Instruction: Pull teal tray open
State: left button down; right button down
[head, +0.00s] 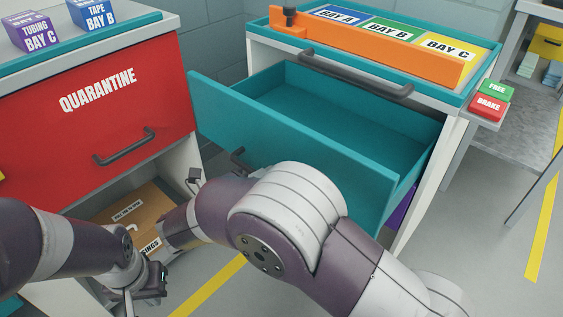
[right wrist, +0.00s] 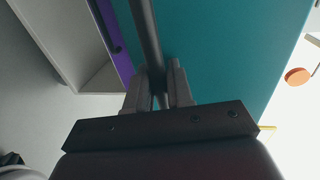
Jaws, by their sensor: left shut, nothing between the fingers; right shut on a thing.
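The teal tray (head: 290,135) is a drawer in the right-hand cabinet. It stands pulled out, with its empty inside showing. Part of its dark bar handle (head: 237,158) shows on the front, and the rest is hidden by my right arm. In the right wrist view my right gripper (right wrist: 158,88) is shut on the bar handle (right wrist: 147,40), with the teal front (right wrist: 220,55) behind it. My right fingers are hidden in the head view. My left gripper (head: 145,290) is shut and empty at the lower left, apart from the tray.
A red QUARANTINE drawer (head: 70,120) is at the left, above an open bay with a cardboard box (head: 135,210). An orange bar (head: 370,55) lies across the bay labels on the cabinet top. A purple drawer (head: 400,208) is below the tray. FREE and BRAKE buttons (head: 490,100) are at the right.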

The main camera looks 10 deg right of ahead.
pick_arm(q)
jog(key=shift+s+a+r, duration=0.2)
jog(key=shift+s+a, duration=0.1)
jog(key=shift+a, duration=0.05)
pick_arm(e)
jog(key=shift+f+v, duration=0.2)
jog(key=shift+v, duration=0.85)
jog(key=shift+f, duration=0.1)
jog(key=c, duration=1.2)
grip_release()
jog(key=shift+o, duration=0.2)
